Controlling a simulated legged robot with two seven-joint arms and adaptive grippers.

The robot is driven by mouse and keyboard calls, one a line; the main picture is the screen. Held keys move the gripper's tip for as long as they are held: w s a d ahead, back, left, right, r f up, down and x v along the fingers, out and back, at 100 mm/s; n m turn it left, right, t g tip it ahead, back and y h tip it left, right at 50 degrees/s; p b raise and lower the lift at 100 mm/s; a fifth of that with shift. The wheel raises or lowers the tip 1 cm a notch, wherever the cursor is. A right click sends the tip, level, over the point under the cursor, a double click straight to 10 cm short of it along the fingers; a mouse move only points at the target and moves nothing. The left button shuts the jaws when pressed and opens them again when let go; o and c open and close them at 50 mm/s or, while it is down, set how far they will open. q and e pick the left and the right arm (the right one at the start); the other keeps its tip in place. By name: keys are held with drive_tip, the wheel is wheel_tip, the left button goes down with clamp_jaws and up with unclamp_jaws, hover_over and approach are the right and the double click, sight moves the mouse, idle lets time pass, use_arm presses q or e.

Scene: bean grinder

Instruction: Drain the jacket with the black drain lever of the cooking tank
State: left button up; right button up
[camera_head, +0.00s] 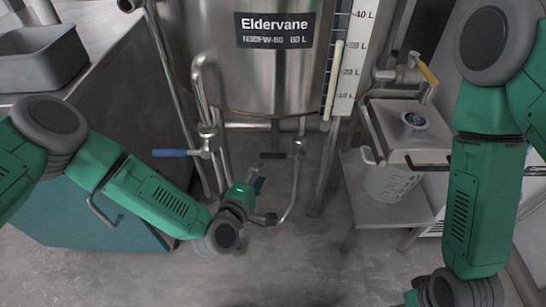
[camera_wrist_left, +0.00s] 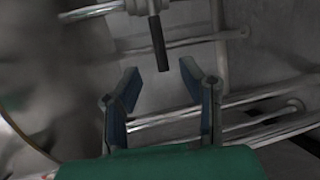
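The steel cooking tank (camera_head: 262,75) stands at the centre back with an "Eldervane" label. Its black drain lever (camera_head: 273,155) sticks out sideways from a valve on a thin pipe below the tank. In the left wrist view the black lever (camera_wrist_left: 158,42) points down between and beyond my fingertips. My left gripper (camera_head: 258,180) is just below and left of the lever in the head view. In the left wrist view the left gripper (camera_wrist_left: 160,75) has its two fingers apart, with nothing between the pads. My right arm shows at the right, but its gripper fingers are out of view.
A blue-handled valve (camera_head: 183,152) sits left of the lever, and a yellow-handled valve (camera_head: 428,76) is at the right. A grey tub (camera_head: 38,58) sits on the left counter. The floor in front is clear.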

sight(271, 158)
use_arm(q)
drive_tip(key=b+x, duration=0.2)
drive_tip(key=x, duration=0.5)
drive_tip(key=shift+w+d+f+b, duration=0.1)
drive_tip(key=shift+w+f+b, duration=0.15)
drive_tip(key=shift+w+b, duration=0.1)
drive_tip(key=shift+w+d, duration=0.2)
drive_tip(key=shift+w, duration=0.25)
clamp_jaws()
